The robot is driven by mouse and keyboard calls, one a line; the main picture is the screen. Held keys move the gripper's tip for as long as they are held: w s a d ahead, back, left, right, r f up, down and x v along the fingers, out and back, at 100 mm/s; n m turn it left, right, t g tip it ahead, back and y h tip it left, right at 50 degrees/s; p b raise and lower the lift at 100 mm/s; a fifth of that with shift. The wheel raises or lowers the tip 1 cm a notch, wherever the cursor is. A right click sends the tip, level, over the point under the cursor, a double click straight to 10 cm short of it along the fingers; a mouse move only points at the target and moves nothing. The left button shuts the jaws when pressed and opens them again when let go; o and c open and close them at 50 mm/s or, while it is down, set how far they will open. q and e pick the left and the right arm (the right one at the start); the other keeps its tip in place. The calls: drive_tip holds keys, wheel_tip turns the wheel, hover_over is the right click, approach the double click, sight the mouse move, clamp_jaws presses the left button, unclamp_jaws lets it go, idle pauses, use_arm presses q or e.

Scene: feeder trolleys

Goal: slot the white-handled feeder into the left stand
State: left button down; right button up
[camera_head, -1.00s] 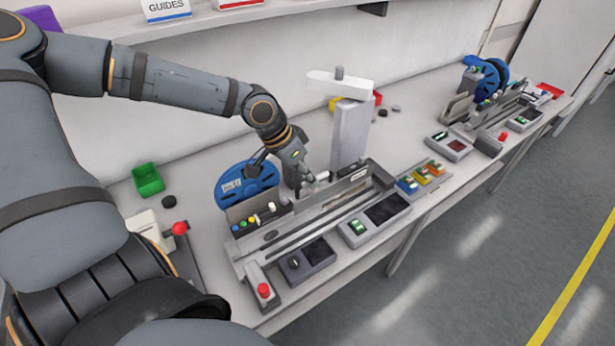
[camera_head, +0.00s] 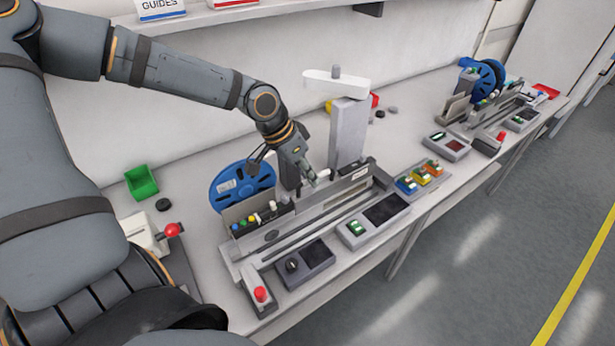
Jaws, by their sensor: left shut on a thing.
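The left stand (camera_head: 262,252) is the near grey slotted fixture on the table, with long dark channels along it. My left gripper (camera_head: 312,182) is over the back part of this stand, pointing down, with its fingers closed. It is shut on a small pale piece that looks like the white handle (camera_head: 322,175); the fingers hide much of it. The feeder body under it is hard to tell from the stand, so I cannot tell how far it sits in a slot. A blue reel (camera_head: 229,190) stands behind the fixture's left end. My right gripper is not in view.
A grey post with a white top arm (camera_head: 337,82) rises behind my left gripper. A green bin (camera_head: 141,183) stands at the left. Control boxes (camera_head: 373,220) and a red button (camera_head: 261,294) line the front. A similar station with a blue reel (camera_head: 491,80) is far right.

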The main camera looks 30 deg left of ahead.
use_arm(q)
drive_tip(key=shift+w+b, duration=0.3)
drive_tip(key=shift+b, duration=0.05)
drive_tip(key=shift+w+d+r, duration=0.1)
drive_tip(key=shift+w+d, duration=0.15)
drive_tip(key=shift+w, duration=0.2)
drive_tip(key=c, duration=1.3)
unclamp_jaws()
drive_tip(key=shift+s, duration=0.15)
drive_tip(key=v, duration=1.2)
